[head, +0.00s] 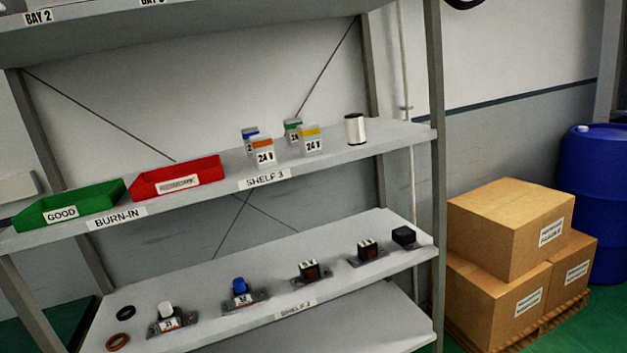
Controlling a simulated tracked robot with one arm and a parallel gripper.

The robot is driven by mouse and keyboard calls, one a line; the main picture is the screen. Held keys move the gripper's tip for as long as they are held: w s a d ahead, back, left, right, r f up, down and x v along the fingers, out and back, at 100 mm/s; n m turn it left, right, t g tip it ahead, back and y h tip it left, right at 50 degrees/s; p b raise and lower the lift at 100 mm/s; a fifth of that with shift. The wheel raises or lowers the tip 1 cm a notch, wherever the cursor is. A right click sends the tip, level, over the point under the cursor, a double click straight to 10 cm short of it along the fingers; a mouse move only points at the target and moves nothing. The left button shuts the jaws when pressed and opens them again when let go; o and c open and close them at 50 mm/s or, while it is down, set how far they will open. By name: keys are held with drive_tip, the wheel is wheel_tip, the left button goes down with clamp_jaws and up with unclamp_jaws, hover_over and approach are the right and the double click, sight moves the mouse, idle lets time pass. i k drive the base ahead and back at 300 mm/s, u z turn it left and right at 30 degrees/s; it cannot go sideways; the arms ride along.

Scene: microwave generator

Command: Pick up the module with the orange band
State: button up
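The module with the orange band (263,152) stands upright on the shelf marked SHELF 3, near its front edge. It is a small pale block with an orange band near the top and a 24 V label. A module with a blue band (249,138) stands behind it to the left, partly hidden by it. A module with a green band (293,131) stands behind to the right. A module with a yellow band (311,141) stands to the right of the orange one. My gripper is not in view.
A red tray (203,173) and a green tray labelled GOOD (92,206) sit left on the same shelf (385,138). A white spool (355,129) stands right. The lower shelf (205,280) holds several components. Cardboard boxes (497,238) and a blue drum (596,195) stand right.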

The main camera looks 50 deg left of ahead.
sight(261, 144)
drive_tip(key=u, duration=0.55)
drive_tip(key=i, duration=1.05)
drive_tip(key=u, duration=1.15)
drive_tip(key=i, duration=0.55)
drive_tip(key=u, duration=0.25)
drive_tip(key=k, duration=0.9)
drive_tip(key=u, duration=0.15)
drive_tip(key=i, duration=0.9)
drive_tip(key=z, duration=0.05)
